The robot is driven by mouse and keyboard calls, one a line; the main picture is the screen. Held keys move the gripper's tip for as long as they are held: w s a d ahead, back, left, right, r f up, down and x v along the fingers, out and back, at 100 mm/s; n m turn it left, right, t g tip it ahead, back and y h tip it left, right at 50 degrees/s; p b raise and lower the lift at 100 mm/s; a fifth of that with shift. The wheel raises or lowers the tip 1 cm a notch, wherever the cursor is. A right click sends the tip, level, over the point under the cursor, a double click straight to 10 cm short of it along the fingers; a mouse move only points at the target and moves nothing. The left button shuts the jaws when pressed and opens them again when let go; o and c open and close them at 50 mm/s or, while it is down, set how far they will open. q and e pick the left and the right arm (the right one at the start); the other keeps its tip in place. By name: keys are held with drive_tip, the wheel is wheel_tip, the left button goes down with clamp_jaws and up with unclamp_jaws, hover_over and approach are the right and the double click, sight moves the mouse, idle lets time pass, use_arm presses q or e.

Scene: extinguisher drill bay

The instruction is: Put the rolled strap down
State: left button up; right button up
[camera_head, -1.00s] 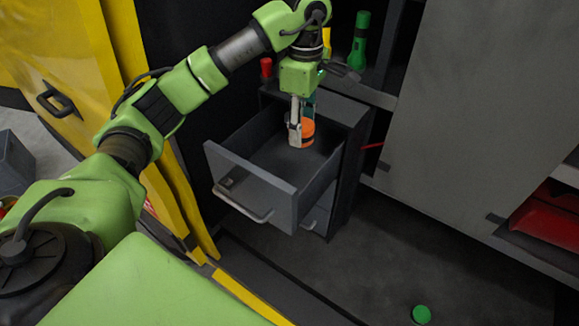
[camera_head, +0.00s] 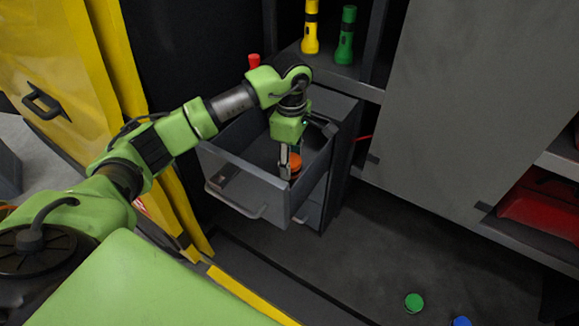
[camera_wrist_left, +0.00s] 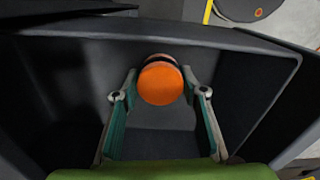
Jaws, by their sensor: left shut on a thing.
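The rolled strap (camera_head: 295,165) is a small orange roll. My left gripper (camera_head: 288,174) is shut on it and points down inside the open grey drawer (camera_head: 240,184). In the left wrist view the orange strap (camera_wrist_left: 160,84) sits between the two fingertips, with a dark band behind its orange face. The drawer walls stand around it, with clear space on both sides. I cannot tell whether the strap touches the drawer floor. My right gripper is not in view.
A yellow cabinet door (camera_head: 60,70) is at the left. A green round object (camera_head: 413,302) and a blue one (camera_head: 461,321) lie on the floor.

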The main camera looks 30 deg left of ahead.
sight(292, 170)
use_arm(q)
wheel_tip(292, 170, down, 3)
drive_tip(key=shift+f+p, duration=0.1)
drive_tip(key=shift+p, duration=0.6)
drive_tip(key=shift+w+f, duration=0.1)
drive_tip(key=shift+f, duration=0.15)
drive_tip(key=shift+f+b, duration=0.2)
drive_tip(key=shift+b, duration=0.15)
drive_tip(key=o, duration=1.3)
drive_tip(key=shift+r, duration=0.1)
drive_tip(key=shift+r+p, duration=0.25)
drive_tip(key=shift+p, duration=0.15)
wheel_tip(292, 170, up, 10)
drive_tip(key=b, duration=0.5)
drive_tip(key=shift+r, duration=0.9)
